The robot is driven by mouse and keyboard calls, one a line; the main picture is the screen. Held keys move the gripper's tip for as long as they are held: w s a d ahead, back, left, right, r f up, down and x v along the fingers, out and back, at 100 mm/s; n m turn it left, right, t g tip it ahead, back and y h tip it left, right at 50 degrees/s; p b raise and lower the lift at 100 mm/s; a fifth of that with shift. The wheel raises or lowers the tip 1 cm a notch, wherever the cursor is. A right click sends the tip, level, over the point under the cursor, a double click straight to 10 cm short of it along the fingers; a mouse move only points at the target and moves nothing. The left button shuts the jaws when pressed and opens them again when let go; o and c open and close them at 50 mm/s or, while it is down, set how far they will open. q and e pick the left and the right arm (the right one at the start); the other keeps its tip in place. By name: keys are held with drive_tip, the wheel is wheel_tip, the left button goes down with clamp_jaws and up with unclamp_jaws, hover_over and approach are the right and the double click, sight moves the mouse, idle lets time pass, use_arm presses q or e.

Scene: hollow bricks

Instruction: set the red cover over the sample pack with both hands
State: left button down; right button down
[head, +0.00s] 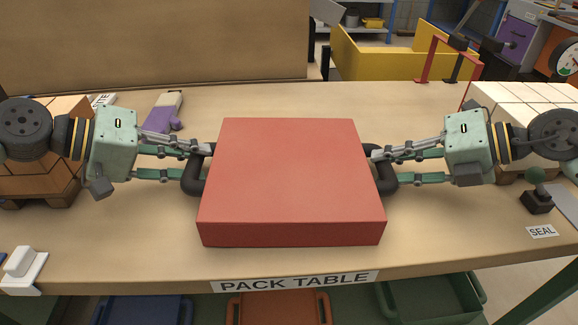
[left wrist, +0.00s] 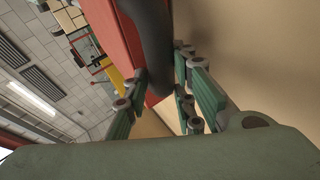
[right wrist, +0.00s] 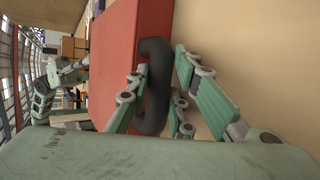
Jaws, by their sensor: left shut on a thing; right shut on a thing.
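The red cover (head: 293,180) is a wide box with a black handle on each side, in the middle of the head view over the pack table (head: 140,240). My left gripper (head: 197,163) is shut on its left handle (head: 190,180); that handle also shows in the left wrist view (left wrist: 152,45). My right gripper (head: 384,163) is shut on the right handle (head: 388,182), which also shows in the right wrist view (right wrist: 154,85). The cover looks about level. I cannot tell whether it touches the table. The sample pack is not visible; the cover may hide it.
Brown boxes on a pallet (head: 40,175) stand at the left and white ones (head: 530,110) at the right. A purple-and-white object (head: 165,112) lies at the back left. A joystick (head: 537,195) and a white switch (head: 22,268) sit near the front corners.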

use_arm(q)
drive_tip(key=shift+d+r, duration=0.1)
drive_tip(key=shift+r, duration=0.1)
use_arm(e)
drive_tip(key=shift+s+a+r, duration=0.1)
drive_tip(key=shift+a+r, duration=0.1)
